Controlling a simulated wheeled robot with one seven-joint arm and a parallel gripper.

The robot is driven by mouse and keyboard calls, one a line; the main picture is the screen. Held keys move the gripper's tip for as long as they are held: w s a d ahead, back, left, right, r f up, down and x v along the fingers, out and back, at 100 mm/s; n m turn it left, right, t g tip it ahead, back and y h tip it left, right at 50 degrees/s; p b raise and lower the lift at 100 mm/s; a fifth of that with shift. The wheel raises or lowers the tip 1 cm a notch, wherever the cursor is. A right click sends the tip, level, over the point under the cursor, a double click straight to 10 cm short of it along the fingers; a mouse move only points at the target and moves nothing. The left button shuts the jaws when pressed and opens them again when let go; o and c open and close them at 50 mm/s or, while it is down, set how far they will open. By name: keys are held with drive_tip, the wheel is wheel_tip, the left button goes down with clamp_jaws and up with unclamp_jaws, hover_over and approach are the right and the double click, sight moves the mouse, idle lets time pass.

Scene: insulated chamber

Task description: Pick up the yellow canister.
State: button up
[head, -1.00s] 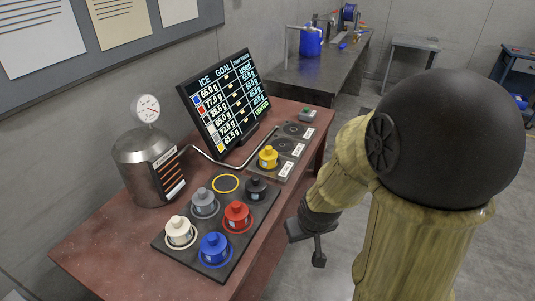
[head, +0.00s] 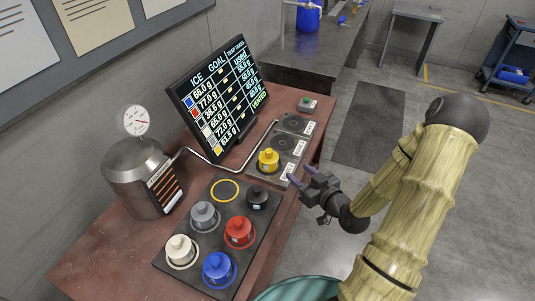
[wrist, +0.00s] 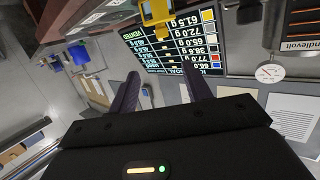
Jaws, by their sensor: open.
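The yellow canister (head: 268,161) stands upright on the nearest pad of a dark three-pad strip (head: 262,178) on the reddish table. In the wrist view, which is upside down, the yellow canister (wrist: 157,12) shows at the top, beyond the fingers and partly cut off by the frame edge. My gripper (head: 304,176) is to the right of the canister in the head view, just past the table's edge. Its fingers are apart and empty, pointing toward the canister without touching it. In the wrist view my gripper (wrist: 160,90) shows two spread dark fingers with nothing between them.
A dark tray (head: 208,232) holds white, grey, black, red and blue canisters; its yellow-ringed spot (head: 225,190) is empty. A bent metal pipe (head: 215,165) runs from the steel vessel (head: 145,180) toward the pads. A screen (head: 218,98) stands behind. A small green-button box (head: 307,104) sits at the far end.

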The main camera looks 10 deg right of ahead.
approach(271, 152)
drive_tip(key=x, duration=0.5)
drive_tip(key=shift+w+d+r+p, duration=0.1)
drive_tip(key=shift+w+r+p, duration=0.05)
drive_tip(key=shift+w+p, duration=0.25)
drive_tip(key=shift+w, duration=0.15)
drive_tip(key=shift+a+f+p+x, duration=0.15)
drive_tip(key=shift+p+x, duration=0.4)
drive_tip(key=shift+x, duration=0.75)
drive_tip(key=shift+a+f+p+x, duration=0.15)
drive_tip(key=shift+p+x, duration=0.35)
drive_tip(key=shift+x, duration=0.85)
clamp_jaws()
